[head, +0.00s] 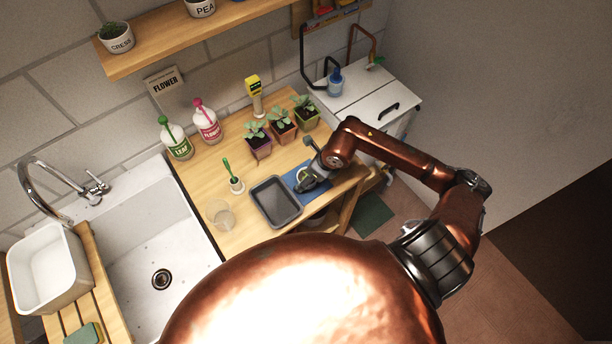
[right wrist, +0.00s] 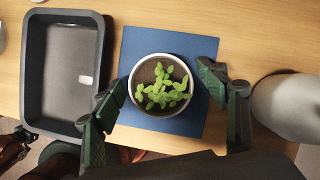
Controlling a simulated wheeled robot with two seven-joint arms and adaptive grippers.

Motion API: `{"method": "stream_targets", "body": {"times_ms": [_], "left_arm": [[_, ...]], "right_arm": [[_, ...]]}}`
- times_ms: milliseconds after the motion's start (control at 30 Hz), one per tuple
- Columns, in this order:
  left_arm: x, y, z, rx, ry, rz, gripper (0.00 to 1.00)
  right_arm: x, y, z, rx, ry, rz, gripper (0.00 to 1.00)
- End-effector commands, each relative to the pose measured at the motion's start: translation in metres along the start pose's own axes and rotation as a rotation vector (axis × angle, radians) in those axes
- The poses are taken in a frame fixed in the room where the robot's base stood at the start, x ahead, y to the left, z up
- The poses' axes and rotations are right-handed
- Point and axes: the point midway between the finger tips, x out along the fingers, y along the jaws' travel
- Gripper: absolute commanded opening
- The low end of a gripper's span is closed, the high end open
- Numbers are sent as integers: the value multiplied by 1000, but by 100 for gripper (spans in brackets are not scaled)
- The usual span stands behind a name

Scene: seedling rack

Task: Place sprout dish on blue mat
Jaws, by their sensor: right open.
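The sprout dish is a round pale-rimmed dish with dark soil and small green leaves (right wrist: 160,86). In the right wrist view it sits over the blue mat (right wrist: 137,45), inside the mat's outline. In the head view the blue mat (head: 291,180) lies right of the grey tray, and my right gripper partly hides the dish. My right gripper (head: 311,184) is open, low over the mat. In the right wrist view its fingers (right wrist: 161,80) are on either side of the dish, the left one close to the rim, the right one with a gap. My left gripper is not in view.
A dark grey tray (head: 277,202) stands left of the mat; it also shows in the right wrist view (right wrist: 34,70). A pale rounded object (right wrist: 290,105) is right of the gripper. Potted seedlings (head: 282,130) stand behind. A clear cup (head: 220,214) and sink (head: 150,250) lie left.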

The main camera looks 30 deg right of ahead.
Motion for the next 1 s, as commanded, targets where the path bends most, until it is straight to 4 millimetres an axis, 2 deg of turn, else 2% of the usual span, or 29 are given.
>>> {"method": "stream_targets", "body": {"times_ms": [167, 500, 700, 1000], "left_arm": [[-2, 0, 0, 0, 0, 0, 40], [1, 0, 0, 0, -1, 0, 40], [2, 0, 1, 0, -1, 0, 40], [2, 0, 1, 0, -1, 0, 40]], "right_arm": [[-12, -1, 1, -2, -1, -3, 67], [-81, -1, 1, -4, 0, -4, 67], [-111, -1, 1, -2, -1, -2, 67], [-123, 0, 1, 1, 1, 0, 67]]}}
